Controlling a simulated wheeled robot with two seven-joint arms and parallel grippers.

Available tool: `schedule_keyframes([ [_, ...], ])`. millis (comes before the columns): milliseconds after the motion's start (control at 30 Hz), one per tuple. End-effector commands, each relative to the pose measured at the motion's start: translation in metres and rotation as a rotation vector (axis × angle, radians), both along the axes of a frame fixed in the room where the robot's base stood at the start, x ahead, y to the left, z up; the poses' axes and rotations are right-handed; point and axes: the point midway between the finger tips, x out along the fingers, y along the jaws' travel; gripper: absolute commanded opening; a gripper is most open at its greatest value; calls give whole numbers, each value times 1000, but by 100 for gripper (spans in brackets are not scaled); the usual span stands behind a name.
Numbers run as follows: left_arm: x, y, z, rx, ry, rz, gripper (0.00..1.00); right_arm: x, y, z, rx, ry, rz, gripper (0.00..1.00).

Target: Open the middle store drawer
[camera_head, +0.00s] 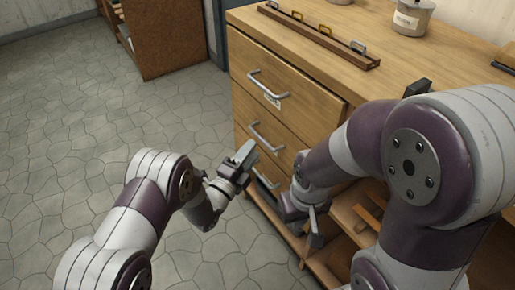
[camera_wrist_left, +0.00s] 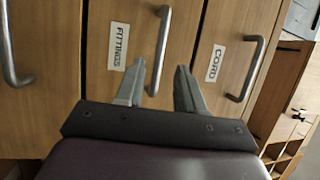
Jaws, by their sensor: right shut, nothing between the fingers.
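The wooden store cabinet has a stack of drawers with grey bar handles. The middle store drawer (camera_head: 283,147) has its handle (camera_head: 266,138) on the front and looks shut. In the left wrist view, turned sideways, the middle handle (camera_wrist_left: 161,45) stands beside a FITTINGS label (camera_wrist_left: 119,46). My left gripper (camera_head: 243,156) is in front of the drawer fronts, close to the middle handle. Its two fingers (camera_wrist_left: 160,66) are apart, with the handle between them in the picture; contact cannot be told. My right gripper (camera_head: 316,232) is shut and empty, low by the open shelves.
A rack (camera_head: 318,38) and a grey pot (camera_head: 411,16) stand on the worktop. Open shelves (camera_head: 342,208) lie to the right. The floor at left is clear.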

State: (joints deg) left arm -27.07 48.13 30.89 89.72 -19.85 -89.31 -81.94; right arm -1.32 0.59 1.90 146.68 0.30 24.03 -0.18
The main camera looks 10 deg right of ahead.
Motion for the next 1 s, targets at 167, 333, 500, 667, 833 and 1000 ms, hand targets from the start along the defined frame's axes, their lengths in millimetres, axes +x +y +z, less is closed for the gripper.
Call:
schedule_keyframes([
  [167, 21, -23, 3, -1, 1, 1, 38, 0, 0, -12, 0, 1, 0, 0],
  [333, 28, -30, 6, 1, 2, 1, 38, 0, 0, -13, 0, 0, 0, 0],
  [500, 28, -30, 7, 1, 2, 2, 38, 0, 0, -12, 0, 0, 0, 0],
  [667, 28, -30, 7, 1, 2, 2, 0, 0, 0, -13, 0, 1, 0, 0],
  [833, 28, -30, 7, 0, 3, 1, 0, 0, 0, -13, 0, 1, 0, 0],
  [1000, 27, -26, 7, 1, 3, 3, 0, 0, 0, -11, 0, 0, 0, 0],
])
